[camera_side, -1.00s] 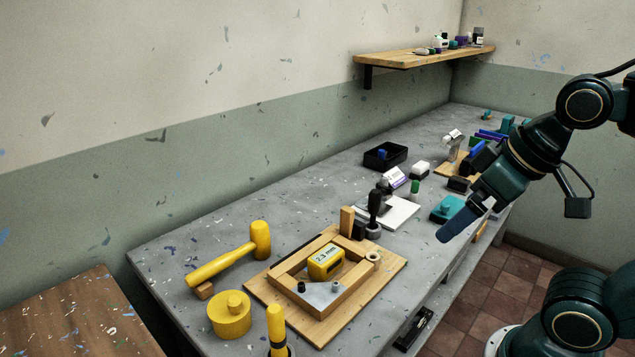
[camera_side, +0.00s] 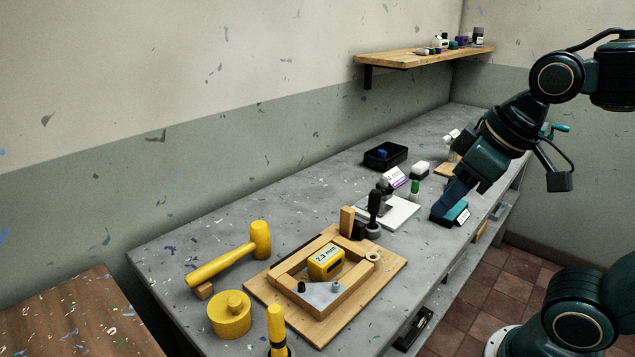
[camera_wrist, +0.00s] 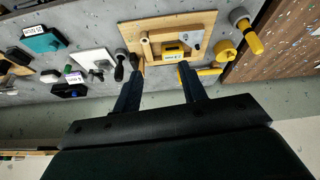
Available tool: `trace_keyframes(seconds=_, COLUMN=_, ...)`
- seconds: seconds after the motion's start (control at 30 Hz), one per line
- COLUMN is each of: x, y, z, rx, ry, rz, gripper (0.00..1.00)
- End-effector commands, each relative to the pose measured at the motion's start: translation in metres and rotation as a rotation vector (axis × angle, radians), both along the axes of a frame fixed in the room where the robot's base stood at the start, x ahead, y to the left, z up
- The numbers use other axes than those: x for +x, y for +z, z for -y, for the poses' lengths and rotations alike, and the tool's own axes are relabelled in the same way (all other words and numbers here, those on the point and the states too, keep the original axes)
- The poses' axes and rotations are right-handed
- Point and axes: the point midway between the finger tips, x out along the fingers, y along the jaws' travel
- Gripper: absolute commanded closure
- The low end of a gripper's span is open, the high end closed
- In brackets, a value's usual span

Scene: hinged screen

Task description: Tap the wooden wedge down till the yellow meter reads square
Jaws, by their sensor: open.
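The yellow meter (camera_side: 326,262) sits inside a wooden frame (camera_side: 290,268) on a board (camera_side: 385,278); its display reads 2.3 mm. The wooden wedge appears to be the upright block (camera_side: 346,221) at the frame's back corner. A yellow mallet (camera_side: 232,258) lies on the bench left of the board, its handle over a small wooden block. My gripper (camera_side: 446,203) is high over the right part of the bench, apart from the frame. In the wrist view my gripper (camera_wrist: 157,72) is open and empty, with the meter (camera_wrist: 172,53) beyond the fingers.
A yellow lidded pot (camera_side: 229,315) and a yellow-handled tool (camera_side: 276,328) stand near the front. A black-handled stamp (camera_side: 374,212), white plate (camera_side: 400,212), teal block (camera_side: 457,214) and black tray (camera_side: 385,156) stand farther back. Bare bench lies behind the mallet.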

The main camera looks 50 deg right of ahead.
Motion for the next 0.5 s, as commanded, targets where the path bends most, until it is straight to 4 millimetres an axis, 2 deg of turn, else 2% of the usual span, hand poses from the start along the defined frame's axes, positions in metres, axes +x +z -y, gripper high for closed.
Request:
trace_keyframes(seconds=0.2, x=0.044, y=0.019, z=-0.009, rx=-0.053, ry=0.143, rz=-0.050, gripper=0.58)
trace_keyframes(seconds=0.5, x=0.109, y=0.033, z=-0.026, rx=-0.124, ry=0.354, rz=-0.114, gripper=0.58)
